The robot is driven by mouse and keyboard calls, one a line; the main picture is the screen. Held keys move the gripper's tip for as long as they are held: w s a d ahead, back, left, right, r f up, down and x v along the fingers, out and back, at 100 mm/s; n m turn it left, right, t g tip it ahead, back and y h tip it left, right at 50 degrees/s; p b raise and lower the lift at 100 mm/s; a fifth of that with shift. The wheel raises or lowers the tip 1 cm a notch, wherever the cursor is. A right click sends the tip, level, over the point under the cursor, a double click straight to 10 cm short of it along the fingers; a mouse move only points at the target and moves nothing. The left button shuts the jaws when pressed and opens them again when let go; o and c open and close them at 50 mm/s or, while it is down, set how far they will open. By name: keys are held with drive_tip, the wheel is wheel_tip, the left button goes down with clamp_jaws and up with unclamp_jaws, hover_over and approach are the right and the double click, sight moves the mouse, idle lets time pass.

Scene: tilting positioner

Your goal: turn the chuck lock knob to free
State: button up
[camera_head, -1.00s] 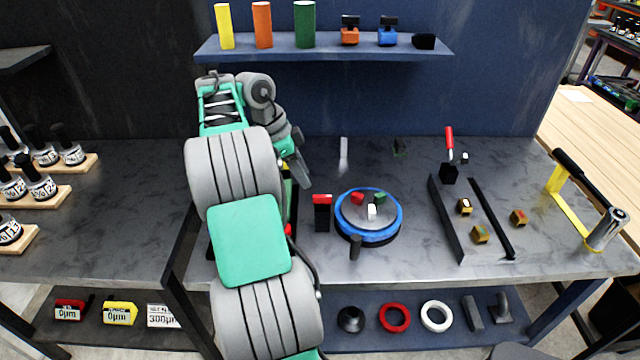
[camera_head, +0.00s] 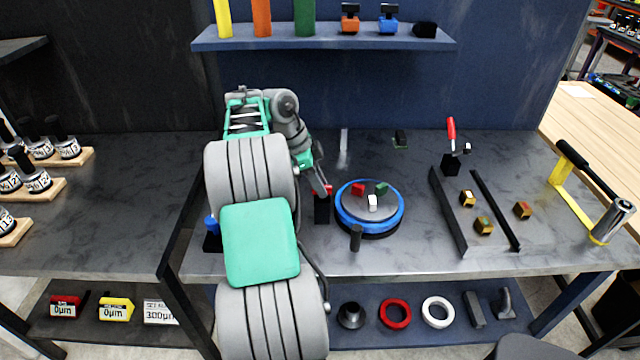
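The chuck (camera_head: 347,211) is a round grey disc with a blue rim on the bench, with red, green and white jaws on its face. A black block (camera_head: 321,210) with a red top (camera_head: 329,189) stands just left of it, and a short dark post (camera_head: 355,238) stands at its front. I cannot tell which of these is the lock knob. My gripper (camera_head: 321,187) points down at the red top and partly covers it. Whether they touch is unclear. The fingers are too small and edge-on to show whether they are open.
A blue knob (camera_head: 211,223) on a dark base shows left of my arm. To the right are black rails (camera_head: 447,212), small brass blocks (camera_head: 484,225) and a red-handled clamp (camera_head: 451,130). A shelf (camera_head: 270,43) runs behind. My arm hides the bench's left part.

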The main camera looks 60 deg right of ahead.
clamp_jaws()
drive_tip(key=shift+f+n+b, duration=0.1)
drive_tip(key=shift+n+b, duration=0.3)
drive_tip(key=shift+b, duration=0.1)
drive_tip(key=shift+a+n+t+h+b, duration=0.1)
drive_tip(key=shift+n+t+h+b, duration=0.3)
drive_tip(key=shift+n+b, duration=0.6)
drive_tip(key=n+b, duration=0.2)
drive_tip(key=n+t+h+b, duration=0.1)
drive_tip(key=n+b, duration=0.2)
drive_tip(key=shift+s+a, duration=0.1)
drive_tip(key=shift+s, duration=0.1)
drive_tip(key=n+t+b, duration=0.1)
drive_tip(key=n+b, duration=0.1)
drive_tip(key=n+t+b, duration=0.1)
drive_tip(key=n, duration=0.2)
drive_tip(key=shift+s+n+t+h+b, duration=0.15)
drive_tip(key=shift+n+t+h+b, duration=0.15)
drive_tip(key=shift+h+b, duration=0.1)
drive_tip(key=shift+r+n+t+y+b, duration=0.15)
drive_tip(key=shift+n+t+b, duration=0.2)
drive_tip(key=shift+n, duration=0.8)
drive_tip(key=shift+r+n+t+y+b, duration=0.15)
drive_tip(key=shift+n+t, duration=0.3)
drive_tip(key=shift+n, duration=0.7)
drive_tip(key=shift+f, duration=0.1)
